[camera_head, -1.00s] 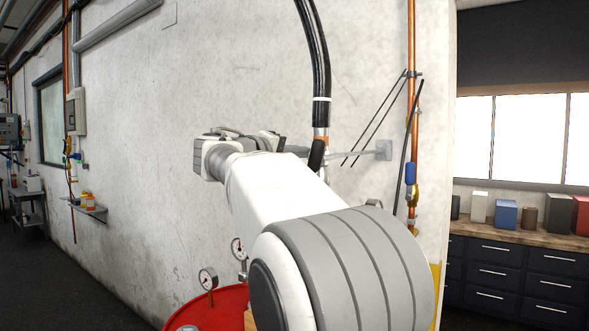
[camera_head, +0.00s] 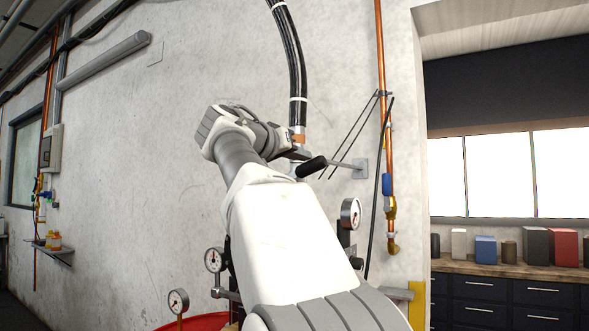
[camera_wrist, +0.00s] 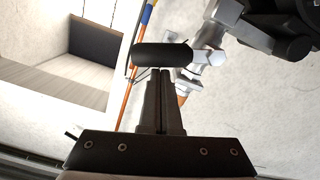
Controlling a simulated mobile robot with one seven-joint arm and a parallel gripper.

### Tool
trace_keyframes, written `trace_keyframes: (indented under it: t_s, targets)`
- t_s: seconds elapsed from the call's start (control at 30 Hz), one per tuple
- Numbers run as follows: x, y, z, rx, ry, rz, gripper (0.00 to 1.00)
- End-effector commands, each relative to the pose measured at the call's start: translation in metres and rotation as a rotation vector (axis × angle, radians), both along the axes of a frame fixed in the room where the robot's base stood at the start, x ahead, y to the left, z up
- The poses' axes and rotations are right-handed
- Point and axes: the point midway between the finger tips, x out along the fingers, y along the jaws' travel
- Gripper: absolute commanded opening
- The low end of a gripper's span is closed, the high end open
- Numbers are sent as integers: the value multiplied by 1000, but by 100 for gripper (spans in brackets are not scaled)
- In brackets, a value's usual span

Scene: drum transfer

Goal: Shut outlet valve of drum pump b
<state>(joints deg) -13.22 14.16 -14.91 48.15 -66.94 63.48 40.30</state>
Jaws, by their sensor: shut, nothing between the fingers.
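A black cylindrical valve handle (camera_head: 312,166) shows beside the lower end of the black hose, slanting and closer to level than upright. In the wrist view the handle (camera_wrist: 160,55) lies crosswise just beyond my fingertips, joined at its right end to a silver fitting (camera_wrist: 208,57). My gripper (camera_wrist: 160,72) is shut and empty, its fingers together and pointing at the middle of the handle. I cannot tell whether they touch. In the head view my arm hides most of the pump, and I see no label telling which pump this is.
A red drum (camera_head: 190,323) stands below my arm, with pressure gauges (camera_head: 213,260) around it. One gauge (camera_head: 350,213) is close right of my arm. A wall bracket (camera_head: 361,168) with thin rods and a copper pipe (camera_head: 381,60) are to the right.

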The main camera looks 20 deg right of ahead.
Motion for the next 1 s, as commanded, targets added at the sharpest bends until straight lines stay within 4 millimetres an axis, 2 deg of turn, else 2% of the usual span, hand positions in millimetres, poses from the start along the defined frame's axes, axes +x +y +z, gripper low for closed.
trace_keyframes:
  t_s: [0.03, 0.27, 1.0]
  targets:
    - [-2, -2, -9, 20, -30, -2, 0]
    - [-7, -5, -16, 106, -158, -2, 0]
    - [-10, -7, -21, 102, -150, -2, 0]
